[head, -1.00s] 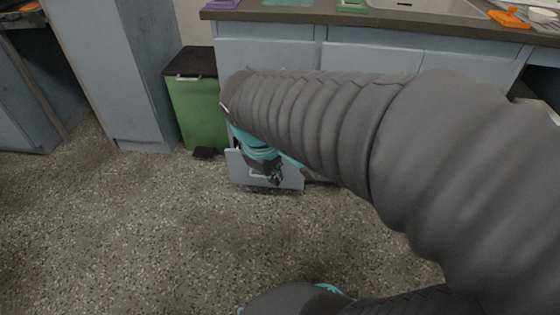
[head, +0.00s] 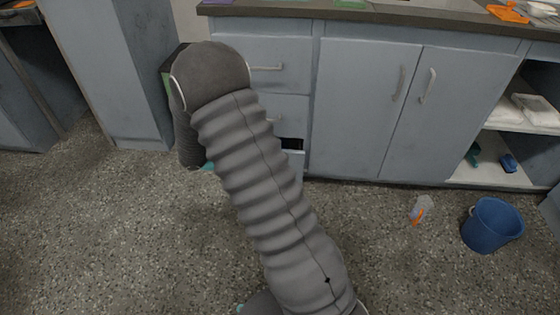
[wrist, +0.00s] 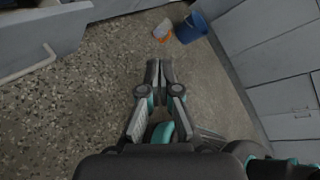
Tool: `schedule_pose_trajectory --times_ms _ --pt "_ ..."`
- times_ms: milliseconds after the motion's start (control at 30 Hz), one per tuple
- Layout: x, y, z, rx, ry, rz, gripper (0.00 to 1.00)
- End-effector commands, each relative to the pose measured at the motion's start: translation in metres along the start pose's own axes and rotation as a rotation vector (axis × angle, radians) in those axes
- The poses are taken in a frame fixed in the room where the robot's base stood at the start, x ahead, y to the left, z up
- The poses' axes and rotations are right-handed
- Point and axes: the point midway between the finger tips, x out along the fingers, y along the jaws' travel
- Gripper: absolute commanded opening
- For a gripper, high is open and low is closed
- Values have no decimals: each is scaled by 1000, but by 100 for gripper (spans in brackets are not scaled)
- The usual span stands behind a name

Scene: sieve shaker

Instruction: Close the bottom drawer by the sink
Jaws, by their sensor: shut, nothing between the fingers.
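The bottom drawer (head: 296,160) is at the left end of the sink counter. It stands partly out, with a dark gap above its front. My arm hides most of it in the head view. In the wrist view a pale blue-grey front with a light bar handle (wrist: 27,66) fills the upper left; it looks like this drawer. My gripper (wrist: 160,66) is shut and empty, over the speckled floor, to the right of that handle in the wrist view and apart from it. In the head view the fingers are hidden behind my arm.
Upper drawers (head: 268,62) and a double-door cabinet (head: 365,105) look shut. A green bin (head: 167,85) is mostly hidden behind my arm. The floor in front is clear.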

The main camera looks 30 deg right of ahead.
Motion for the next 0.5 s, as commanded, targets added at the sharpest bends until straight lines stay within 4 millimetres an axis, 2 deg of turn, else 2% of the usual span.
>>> schedule_pose_trajectory --times_ms 33,300,500 --pt "5 19 -7 -90 -46 -19 0" --pt "24 102 -38 -531 -291 -124 0" --pt "33 144 -63 -751 -417 -190 0"
